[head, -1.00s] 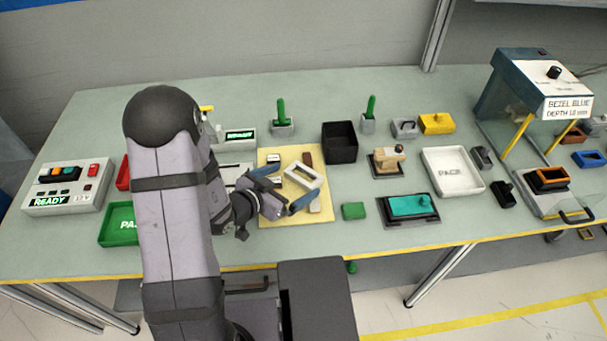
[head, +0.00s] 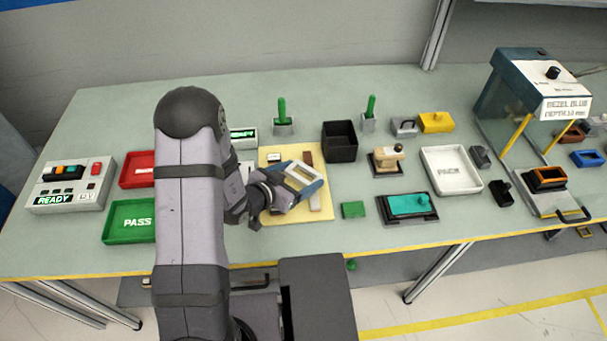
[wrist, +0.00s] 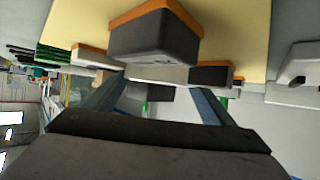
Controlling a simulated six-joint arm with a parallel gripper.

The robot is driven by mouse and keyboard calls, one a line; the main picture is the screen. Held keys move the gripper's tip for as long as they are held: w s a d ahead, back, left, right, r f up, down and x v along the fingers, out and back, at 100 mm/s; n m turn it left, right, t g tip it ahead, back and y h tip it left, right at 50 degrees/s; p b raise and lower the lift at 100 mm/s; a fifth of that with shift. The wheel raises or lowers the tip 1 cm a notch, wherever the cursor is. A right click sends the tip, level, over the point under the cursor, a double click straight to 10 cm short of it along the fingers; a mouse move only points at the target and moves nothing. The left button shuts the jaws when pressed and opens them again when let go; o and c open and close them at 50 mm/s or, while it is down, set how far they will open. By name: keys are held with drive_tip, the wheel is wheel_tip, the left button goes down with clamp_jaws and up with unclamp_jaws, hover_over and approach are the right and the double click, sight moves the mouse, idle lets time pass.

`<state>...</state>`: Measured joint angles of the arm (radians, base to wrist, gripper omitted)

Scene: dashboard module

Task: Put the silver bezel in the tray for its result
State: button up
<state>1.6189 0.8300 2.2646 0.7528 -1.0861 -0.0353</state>
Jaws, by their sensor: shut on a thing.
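The silver bezel (head: 301,172), a pale rectangular frame, is at the yellow mat (head: 272,218). My gripper (head: 304,179) is shut on it, with a blue finger on either side. I cannot tell whether the bezel touches the mat. In the wrist view my gripper's fingers (wrist: 155,100) reach forward past a pale bar, which may be the bezel. The green tray (head: 120,235) marked PASS lies left of my arm, with a red tray (head: 130,182) behind it. My arm hides their right sides, including most of the red tray's label. A white PACK tray (head: 475,188) lies at right.
A control box (head: 98,190) reading READY stands at far left. A small display unit (head: 245,143) is partly behind my arm. A black bin (head: 340,155), a green block (head: 353,209) and a teal piece in a dark fixture (head: 410,220) stand right of the mat.

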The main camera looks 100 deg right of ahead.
sight(300, 177)
drive_tip(key=shift+r, duration=0.15)
wheel_tip(300, 177, up, 10)
drive_tip(key=shift+b, duration=0.4)
idle(0.5)
drive_tip(key=w+d+f+n+t+h, duration=0.1)
drive_tip(key=w, duration=0.5)
drive_tip(key=w+d+f+n+t+h, duration=0.1)
drive_tip(key=w+n, duration=0.1)
drive_tip(key=w, duration=0.5)
drive_tip(key=w+d+f+n+t, duration=0.1)
drive_tip(key=w+t, duration=0.1)
drive_tip(key=w, duration=0.4)
drive_tip(key=shift+w+d+n+h+b, duration=0.2)
drive_tip(key=shift+w+n+h+b, duration=0.1)
drive_tip(key=shift+h+b, duration=0.1)
drive_tip(key=w+d+r+n+t, duration=0.1)
drive_tip(key=w+d+n+t, duration=0.1)
drive_tip(key=w, duration=1)
drive_tip(key=w+d+r+n+t+h, duration=0.1)
drive_tip(key=w+d+r+n+t, duration=0.1)
drive_tip(key=w, duration=1.1)
drive_tip(key=shift+w+t+b, duration=0.15)
drive_tip(key=shift+t+b, duration=0.15)
drive_tip(key=shift+t, duration=0.2)
